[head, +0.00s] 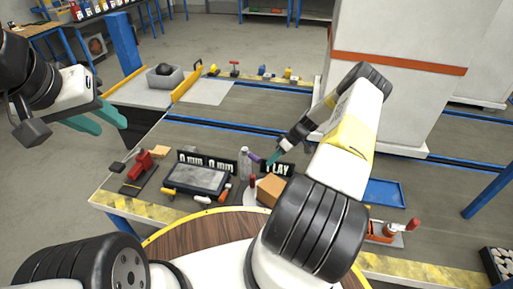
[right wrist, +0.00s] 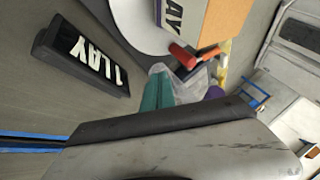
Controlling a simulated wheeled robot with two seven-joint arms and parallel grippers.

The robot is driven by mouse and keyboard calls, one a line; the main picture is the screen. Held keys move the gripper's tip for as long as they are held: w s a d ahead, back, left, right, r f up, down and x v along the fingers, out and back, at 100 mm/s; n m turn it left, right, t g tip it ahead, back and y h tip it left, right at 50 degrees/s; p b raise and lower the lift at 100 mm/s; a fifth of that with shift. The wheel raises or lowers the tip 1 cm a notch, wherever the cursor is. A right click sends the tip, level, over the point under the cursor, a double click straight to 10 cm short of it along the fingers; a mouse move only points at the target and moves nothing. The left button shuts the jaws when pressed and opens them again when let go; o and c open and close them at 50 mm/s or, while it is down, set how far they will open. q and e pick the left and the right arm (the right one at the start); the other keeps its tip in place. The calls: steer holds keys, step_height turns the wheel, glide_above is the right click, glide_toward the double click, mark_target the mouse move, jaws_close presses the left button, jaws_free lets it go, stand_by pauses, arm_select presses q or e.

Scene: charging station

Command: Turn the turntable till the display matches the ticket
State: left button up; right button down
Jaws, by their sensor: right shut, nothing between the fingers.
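The box (head: 271,188) also shows in the head view, with the disc mostly hidden by my right arm. A black block sign (right wrist: 82,57) reading "1 LAY" stands beside the disc; it also shows in the head view (head: 284,170). I cannot tell which is the ticket. My right gripper (right wrist: 158,88) is shut and empty, its teal fingertips near the disc edge. My left gripper (head: 98,117) is open and empty, away from the bench at left.
A clear bottle (head: 245,163) stands close to the right fingertips. A black "0 mm" sign (head: 205,162), a grey tablet-like panel (head: 196,178) and a red tool (head: 140,163) are to the left. A blue tray (head: 384,193) lies to the right.

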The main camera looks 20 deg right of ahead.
steer(key=s+d+r+m+t+h, duration=0.1)
steer(key=s+d+r+m+t, duration=0.2)
steer(key=s+r+m, duration=0.25)
steer(key=x, duration=0.9)
steer(key=shift+s+a+f, duration=0.1)
steer(key=shift+s+f, duration=0.1)
steer(key=shift+f, duration=0.25)
steer(key=a, duration=0.3)
steer(key=shift+s+a+f, duration=0.1)
steer(key=shift+f, duration=0.05)
steer(key=shift+a, duration=0.4)
steer(key=n, duration=0.1)
steer(key=a+n+g, duration=0.1)
steer(key=shift+n+y, duration=0.3)
steer(key=shift+n, duration=0.05)
steer(key=shift+s+a+n+g, duration=0.35)
steer(key=shift+a+n+g, duration=0.2)
steer(key=shift+n+g, duration=0.4)
